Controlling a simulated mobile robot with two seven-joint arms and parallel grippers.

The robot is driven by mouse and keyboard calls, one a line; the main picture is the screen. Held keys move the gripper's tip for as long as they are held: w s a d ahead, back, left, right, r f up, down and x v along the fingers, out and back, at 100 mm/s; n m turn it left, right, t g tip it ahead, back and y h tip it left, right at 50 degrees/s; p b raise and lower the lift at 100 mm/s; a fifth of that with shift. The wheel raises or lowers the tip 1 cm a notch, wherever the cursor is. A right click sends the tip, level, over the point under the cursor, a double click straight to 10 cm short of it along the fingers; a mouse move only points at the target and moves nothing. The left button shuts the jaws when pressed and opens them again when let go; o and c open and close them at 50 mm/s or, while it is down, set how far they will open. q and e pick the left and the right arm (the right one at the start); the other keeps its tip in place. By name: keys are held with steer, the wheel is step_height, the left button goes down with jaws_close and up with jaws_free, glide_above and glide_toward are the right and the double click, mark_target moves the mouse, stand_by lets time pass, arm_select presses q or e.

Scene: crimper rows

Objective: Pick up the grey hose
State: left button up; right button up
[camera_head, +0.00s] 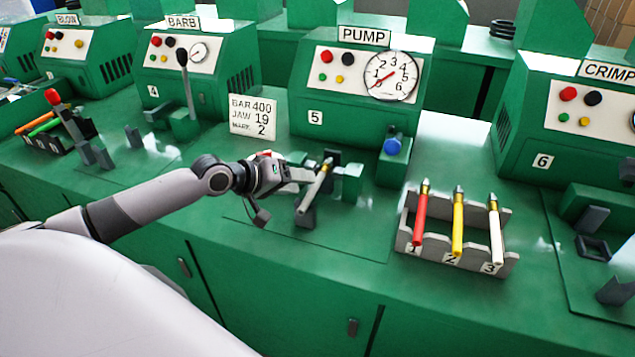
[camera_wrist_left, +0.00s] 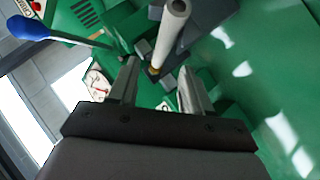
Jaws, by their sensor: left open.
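The grey hose (camera_head: 314,188) has a brass fitting at its far end. It lies tilted in the dark supports in front of the pump machine (camera_head: 345,100). It also shows in the left wrist view (camera_wrist_left: 170,32), running up from between the fingertips. My left gripper (camera_head: 304,176) is right at the hose, its fingers open. In the wrist view the open fingers (camera_wrist_left: 157,72) sit apart, with the hose's lower end just beyond and between them. I cannot tell whether either finger touches it. My right gripper is in neither view.
A grey rack (camera_head: 460,258) to the right holds a red hose (camera_head: 420,218), a yellow hose (camera_head: 457,228) and a white hose (camera_head: 495,232). A blue-knobbed lever (camera_head: 392,147) stands beside the pump's green jaw (camera_head: 347,182). Bench top in front is clear.

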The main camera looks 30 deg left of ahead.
arm_select(q)
steer(key=shift+x, duration=1.8)
steer(key=shift+w+a, duration=0.1)
steer(key=shift+r, duration=0.1)
jaws_close()
